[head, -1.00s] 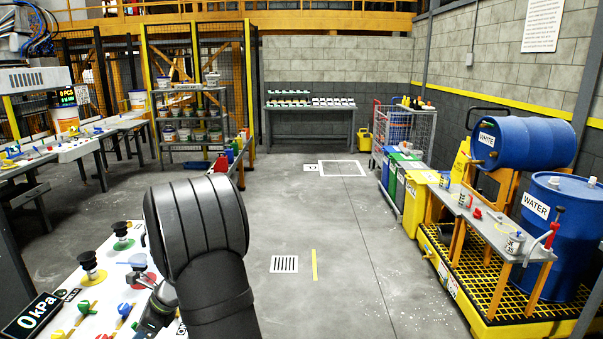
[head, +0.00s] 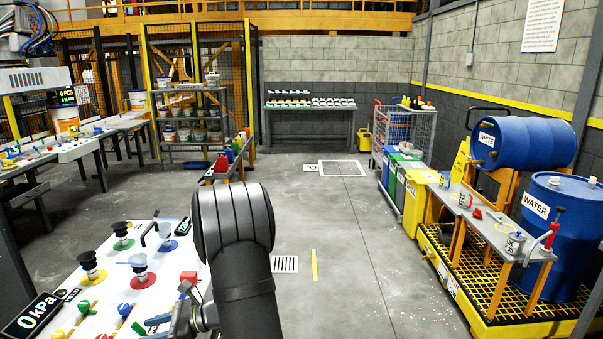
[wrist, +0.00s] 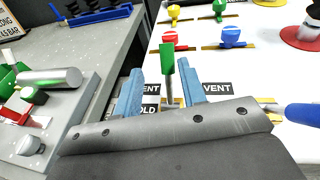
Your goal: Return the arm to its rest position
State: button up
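My arm crosses the lower middle of the head view, its dark elbow raised above the right side of a white control panel (head: 105,262). My gripper (wrist: 160,92) shows in the wrist view with its two blue fingers spread apart. A green valve lever (wrist: 167,55) appears in the gap between them, with clear space on both sides. I cannot tell how far beyond the fingertips it lies. In the head view the gripper is low, near the panel's right edge, and partly hidden by the arm.
The panel carries black suction cups (head: 88,262), coloured valves and a 0 kPa display (head: 33,314). A grey bench (wrist: 65,120) lies left in the wrist view. The middle floor is open.

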aim_at(142, 331)
jog(key=shift+d+f+y, duration=0.15)
jog(key=shift+d+y, duration=0.5)
jog(key=shift+y, duration=0.55)
jog(key=shift+w+d+g, duration=0.1)
jog(key=shift+d+g, duration=0.2)
jog(key=shift+d, duration=0.15)
jog(key=shift+a, duration=0.1)
dwell(0.6)
jog(key=shift+a, duration=0.45)
jog(key=h, duration=0.1)
jog(key=a+h, duration=0.1)
jog(key=h, duration=0.1)
jog(key=a+h, duration=0.1)
jog(key=shift+a+r+t, duration=0.2)
jog(key=shift+r+t, duration=0.05)
jog(key=shift+t, duration=0.15)
jog(key=shift+a+f+m+h, duration=0.2)
jog(key=shift+a+h, duration=0.25)
jog(key=shift+h, duration=0.55)
jog(key=shift+a+f+m+h, duration=0.2)
jog(key=shift+a+h, duration=0.2)
jog(key=shift+h, duration=0.6)
